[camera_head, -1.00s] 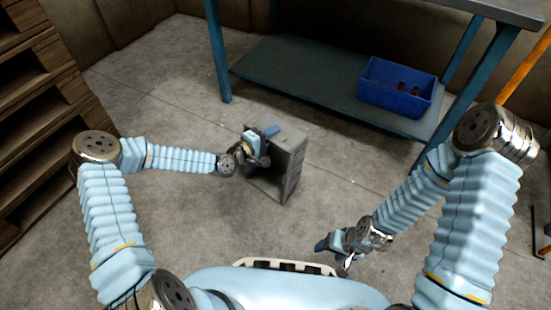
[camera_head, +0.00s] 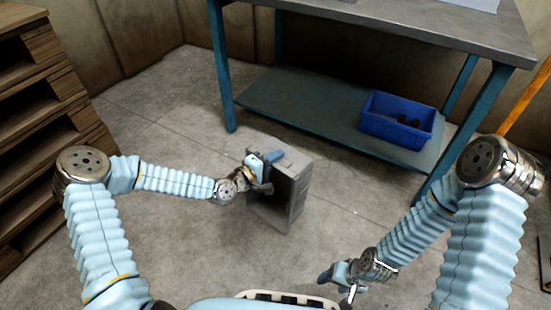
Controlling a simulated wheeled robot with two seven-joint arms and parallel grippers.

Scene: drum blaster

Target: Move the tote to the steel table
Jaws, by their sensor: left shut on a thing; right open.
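Whether the tote touches the floor I cannot tell. My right gripper (camera_head: 336,282) is open and empty, low at the lower right, apart from the tote. The steel table (camera_head: 430,38) stands at the back, with a grey top and blue legs.
A blue bin (camera_head: 397,120) with a few dark items sits on the table's lower shelf (camera_head: 300,108). Stacked wooden pallets (camera_head: 40,120) stand at the left. An orange pole (camera_head: 525,98) is at the right. A pale sheet-like thing (camera_head: 470,3) lies on the tabletop. Concrete floor is open around the tote.

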